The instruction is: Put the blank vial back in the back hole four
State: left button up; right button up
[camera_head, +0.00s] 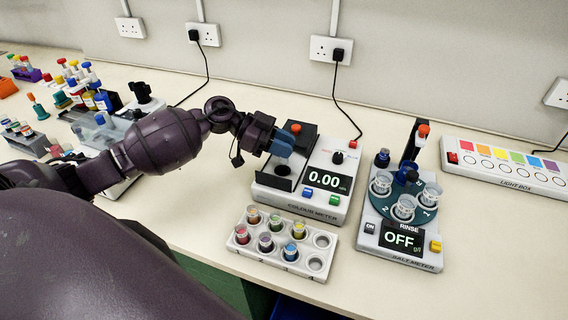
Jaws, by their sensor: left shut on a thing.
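My left gripper (283,146) is above the colour meter (325,205), near its dark round well (283,170). Its blue fingers are shut on the blank vial, which the fingers hide almost wholly. The pale vial rack (237,249) stands in front of the meter, with two rows of holes. Coloured vials fill the left and middle holes of both rows. The rightmost back hole (321,240) and rightmost front hole (315,264) are empty. My right gripper is not in view.
The colour meter display (326,180) reads 0.00. A salt meter (408,242) with a teal carousel stands right of the rack. A light box (507,165) lies at the far right. Racks and bottles crowd the left bench. The bench's front edge runs close below the rack.

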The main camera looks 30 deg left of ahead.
aim_at(284, 161)
pick_arm(q)
notch_tip(284, 161, down, 4)
jog(key=shift+p, duration=0.3)
grip_shut()
jog(key=shift+f, duration=0.6)
jog(key=o, duration=0.6)
grip_release()
jog(key=shift+o, duration=1.5)
